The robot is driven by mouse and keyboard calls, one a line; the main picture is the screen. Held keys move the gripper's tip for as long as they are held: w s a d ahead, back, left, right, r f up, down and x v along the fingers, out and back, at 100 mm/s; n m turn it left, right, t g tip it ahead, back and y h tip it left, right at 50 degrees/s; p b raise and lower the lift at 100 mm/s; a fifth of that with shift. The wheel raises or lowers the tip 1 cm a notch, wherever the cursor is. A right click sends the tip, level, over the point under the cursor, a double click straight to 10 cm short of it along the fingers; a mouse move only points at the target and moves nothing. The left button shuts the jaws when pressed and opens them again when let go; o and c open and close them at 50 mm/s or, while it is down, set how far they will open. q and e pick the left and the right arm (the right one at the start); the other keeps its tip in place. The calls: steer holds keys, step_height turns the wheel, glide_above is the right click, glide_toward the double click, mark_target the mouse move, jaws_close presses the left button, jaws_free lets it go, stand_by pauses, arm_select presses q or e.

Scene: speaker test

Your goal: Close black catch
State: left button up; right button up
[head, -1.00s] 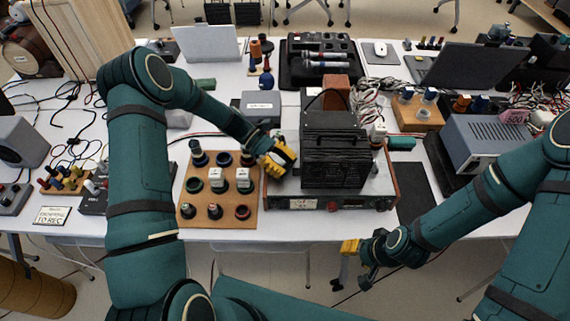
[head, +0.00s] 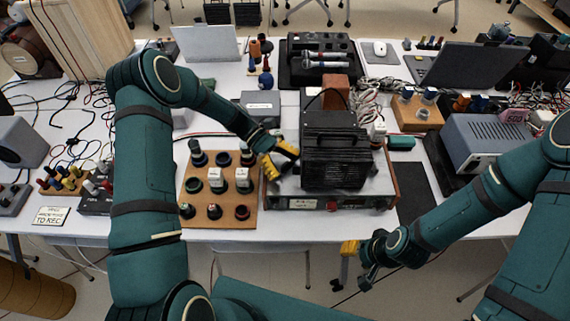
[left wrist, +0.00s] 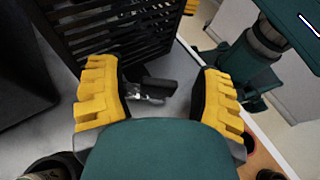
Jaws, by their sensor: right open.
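The black louvred box (head: 335,150) stands on a grey unit (head: 385,185) at the middle of the table. It also shows in the left wrist view (left wrist: 115,30). A small black catch (left wrist: 158,86) with a bright metal part shows in the left wrist view, between my fingers in the picture; whether they touch it I cannot tell. My left gripper (head: 283,162) is at the left side of the box, its yellow fingers wide apart in the left wrist view (left wrist: 160,75). The catch is not clear in the head view. My right gripper (head: 350,262) is open and empty in front of the table edge.
A wooden board (head: 245,213) with several round pieces lies left of the grey unit, close to my left gripper. A grey-blue case (head: 490,145) stands to the right. Cables (head: 368,100) lie behind the box. A dark mat (head: 417,190) lies right of the unit.

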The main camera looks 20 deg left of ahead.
mark_target(285, 164)
arm_select(q)
step_height(285, 164, up, 10)
stand_by(0.6)
